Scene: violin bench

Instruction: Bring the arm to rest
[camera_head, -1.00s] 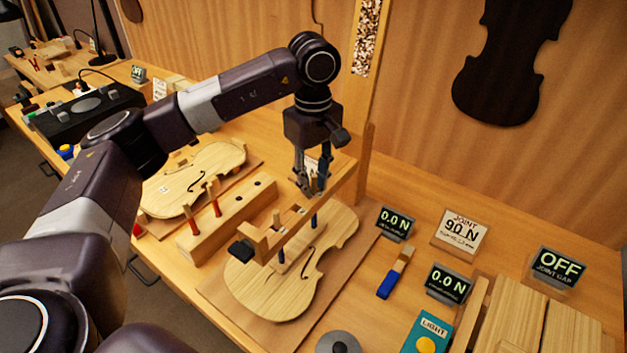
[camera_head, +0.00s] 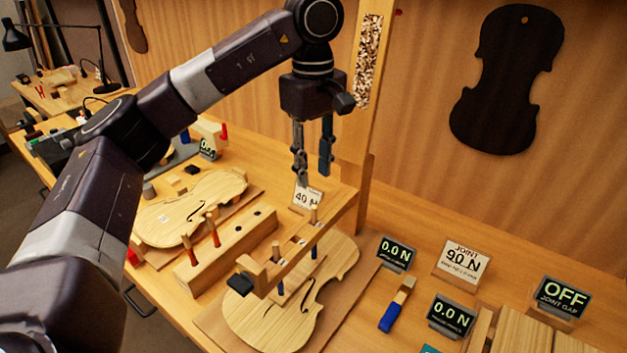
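My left arm (camera_head: 160,118) reaches in from the left and bends down over the bench. My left gripper (camera_head: 313,175) points downward with its two fingers apart and nothing between them. It hangs above the far part of a wooden clamp bar (camera_head: 297,250). The bar spans a pale violin plate (camera_head: 265,318) lying on a board. A post with a wooden top (camera_head: 314,216) stands in the bar, below the fingers and apart from them. My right gripper is not in view.
A second violin plate (camera_head: 190,205) and a wooden block with red pegs (camera_head: 232,250) lie to the left. A wooden upright (camera_head: 357,190) stands close right of the gripper. Displays (camera_head: 397,254) and a blue-tipped tool (camera_head: 390,315) are at the right. A "40 N" card (camera_head: 308,197) stands behind the bar.

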